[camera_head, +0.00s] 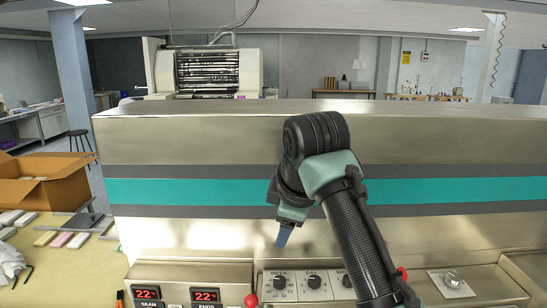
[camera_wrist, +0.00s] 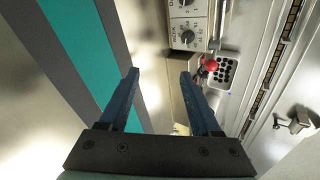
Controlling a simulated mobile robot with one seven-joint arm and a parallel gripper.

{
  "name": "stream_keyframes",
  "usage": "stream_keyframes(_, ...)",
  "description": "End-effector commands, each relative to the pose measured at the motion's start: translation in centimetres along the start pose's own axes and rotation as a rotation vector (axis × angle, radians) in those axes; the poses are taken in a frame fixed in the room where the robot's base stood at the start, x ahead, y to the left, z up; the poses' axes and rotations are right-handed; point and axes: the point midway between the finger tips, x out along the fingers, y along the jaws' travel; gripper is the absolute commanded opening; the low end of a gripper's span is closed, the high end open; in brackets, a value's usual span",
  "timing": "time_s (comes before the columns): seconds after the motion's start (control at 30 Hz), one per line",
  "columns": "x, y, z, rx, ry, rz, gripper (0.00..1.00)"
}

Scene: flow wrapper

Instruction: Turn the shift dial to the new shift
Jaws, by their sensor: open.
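A panel on the machine front carries black dials with white scales. One is labelled WEEK (camera_head: 280,283), the one to its right DAY (camera_head: 314,281), and a third dial (camera_head: 347,281) is partly hidden by my arm. I cannot read a shift label on any of them. Two dials show in the wrist view, one whole (camera_wrist: 187,37) and one cut by the top edge. My gripper (camera_head: 284,234) is open and empty, in front of the steel face above the WEEK dial. Its fingers (camera_wrist: 158,78) touch nothing that I can see.
A red ball knob (camera_head: 251,300) is below left of the dials; a red knob (camera_wrist: 210,65) shows by a black-holed plate in the wrist view. Red displays (camera_head: 147,293) are at left, a silver knob (camera_head: 452,279) at right. A cardboard box (camera_head: 45,181) stands on the left table.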

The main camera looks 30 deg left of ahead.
Motion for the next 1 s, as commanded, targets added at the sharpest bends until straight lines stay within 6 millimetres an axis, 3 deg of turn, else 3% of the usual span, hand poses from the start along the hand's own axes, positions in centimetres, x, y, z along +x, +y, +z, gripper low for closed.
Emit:
stream_keyframes(0.23, -2.6, 3.2, -2.6, 0.157, 0.137, 0.267, 0.65)
stream_keyframes(0.5, -7.1, 5.9, -3.2, 0.324, 0.277, 0.513, 0.65)
stream_keyframes(0.73, -9.9, 6.9, -2.9, 0.411, 0.352, 0.639, 0.65)
stream_keyframes(1.0, -10.9, 7.2, -2.7, 0.437, 0.374, 0.677, 0.65)
